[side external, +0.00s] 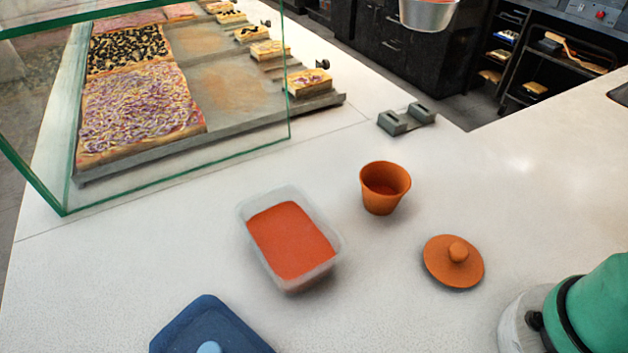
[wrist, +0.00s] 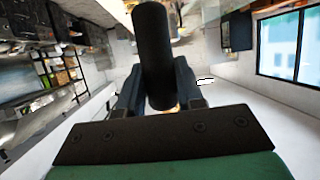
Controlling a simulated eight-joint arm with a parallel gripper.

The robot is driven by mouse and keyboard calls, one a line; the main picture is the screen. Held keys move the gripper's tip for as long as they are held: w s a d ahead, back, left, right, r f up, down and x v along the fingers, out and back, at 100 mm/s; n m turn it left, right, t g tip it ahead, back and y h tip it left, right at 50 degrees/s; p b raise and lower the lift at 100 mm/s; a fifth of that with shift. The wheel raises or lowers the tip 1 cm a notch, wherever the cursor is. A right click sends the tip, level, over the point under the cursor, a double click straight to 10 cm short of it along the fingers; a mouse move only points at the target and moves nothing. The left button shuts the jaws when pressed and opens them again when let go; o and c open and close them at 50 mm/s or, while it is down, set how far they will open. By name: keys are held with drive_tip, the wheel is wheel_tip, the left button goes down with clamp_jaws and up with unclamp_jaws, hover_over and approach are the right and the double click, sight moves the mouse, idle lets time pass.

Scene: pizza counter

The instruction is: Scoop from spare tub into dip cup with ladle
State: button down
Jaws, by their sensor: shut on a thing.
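The spare tub (side external: 328,263) is a translucent, open rectangular box holding a smooth orange-red fill, left of the dip cup. The dip cup (side external: 383,203) is an open orange cup standing upright; its inside looks reddish, but I cannot tell how full it is. A metal bowl (side external: 428,16), apparently the ladle's, hangs at the top edge of the side view, with red showing at its rim; the rest is cut off. In the wrist view my gripper (wrist: 158,100) is shut on the black ladle handle (wrist: 152,45). My gripper is outside the side view.
An orange round lid (side external: 440,269) lies right of the cup. A blue lid (side external: 185,328) lies at the bottom edge. A grey slotted block (side external: 393,124) sits behind the cup. A glass case (side external: 60,150) with pizza trays stands at left.

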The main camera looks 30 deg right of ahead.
drive_tip(key=shift+a+r, duration=0.1)
drive_tip(key=shift+r, duration=0.15)
wheel_tip(320, 180, down, 20)
drive_tip(key=w+d+f+m+g+y, duration=0.45)
drive_tip(key=w+d+g, duration=0.25)
drive_tip(key=w+d, duration=0.2)
wheel_tip(320, 180, down, 11)
drive_tip(key=w+d+m+g+y, duration=0.2)
drive_tip(key=m+g+y, duration=0.2)
drive_tip(key=m+y, duration=0.2)
drive_tip(key=shift+d+y, duration=0.4)
drive_tip(key=shift+y, duration=0.55)
idle(1.5)
drive_tip(key=shift+w+m, duration=0.1)
drive_tip(key=shift+m, duration=0.15)
idle(0.8)
